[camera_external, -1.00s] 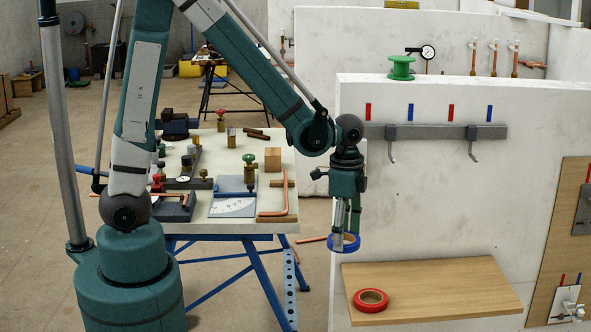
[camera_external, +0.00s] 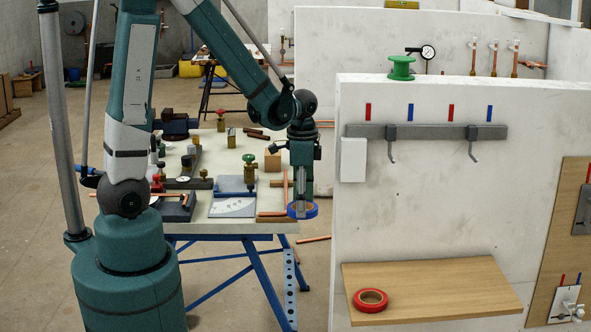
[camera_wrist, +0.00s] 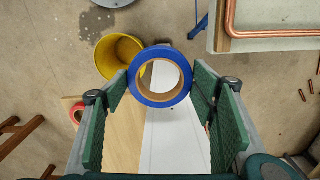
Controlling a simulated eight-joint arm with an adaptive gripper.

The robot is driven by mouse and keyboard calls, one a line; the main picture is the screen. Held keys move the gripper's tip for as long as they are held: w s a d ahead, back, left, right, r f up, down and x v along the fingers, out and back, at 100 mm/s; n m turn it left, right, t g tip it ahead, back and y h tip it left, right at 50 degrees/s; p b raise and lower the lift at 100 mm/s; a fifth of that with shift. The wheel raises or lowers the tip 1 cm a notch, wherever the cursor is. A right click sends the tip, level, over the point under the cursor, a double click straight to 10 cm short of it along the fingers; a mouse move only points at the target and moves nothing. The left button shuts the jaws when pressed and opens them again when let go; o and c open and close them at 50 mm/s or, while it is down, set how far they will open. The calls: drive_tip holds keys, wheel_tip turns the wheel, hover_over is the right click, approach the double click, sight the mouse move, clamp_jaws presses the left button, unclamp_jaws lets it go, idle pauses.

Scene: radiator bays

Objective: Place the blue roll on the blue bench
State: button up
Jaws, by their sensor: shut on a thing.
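My gripper (camera_external: 301,203) is shut on the blue roll (camera_external: 302,215), a ring of blue tape with a tan core. In the wrist view the blue roll (camera_wrist: 160,99) sits between the two green finger pads, its hole facing the camera. The blue bench (camera_external: 222,227) has a pale top on blue trestle legs. The roll overlaps its right front corner in the external view. In the wrist view the bench edge (camera_wrist: 217,42) is at the upper right, apart from the roll, which hangs in the air beside it.
Valves, tools, a wooden block (camera_external: 272,159) and copper pipe (camera_external: 285,195) occupy the bench top; bare patches lie between them. A white wall panel (camera_external: 420,210) stands to the right, with a wooden shelf (camera_external: 440,285) holding a red roll (camera_external: 370,308). A yellow bucket (camera_wrist: 105,60) stands below.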

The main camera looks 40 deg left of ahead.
drive_tip(key=w+a+f+n+b, duration=0.2)
drive_tip(key=w+a+f+n, duration=0.15)
drive_tip(key=w, duration=0.55)
drive_tip(key=w+a+f+n+b, duration=0.1)
drive_tip(key=w+a+f+n, duration=0.15)
drive_tip(key=w+a, duration=0.45)
drive_tip(key=w+a+f+n+b, duration=0.2)
drive_tip(key=w+a+n, duration=0.15)
drive_tip(key=w, duration=0.85)
wheel_tip(320, 180, up, 9)
drive_tip(key=n+p, duration=0.5)
drive_tip(key=n, duration=0.1)
hover_over(223, 168)
drive_tip(key=shift+s+d, duration=0.15)
drive_tip(key=shift+d, duration=0.05)
drive_tip(key=shift+f, duration=3.1)
drive_tip(key=shift+f, duration=1.85)
drive_tip(key=shift+f+b, duration=0.25)
drive_tip(key=shift+b, duration=0.05)
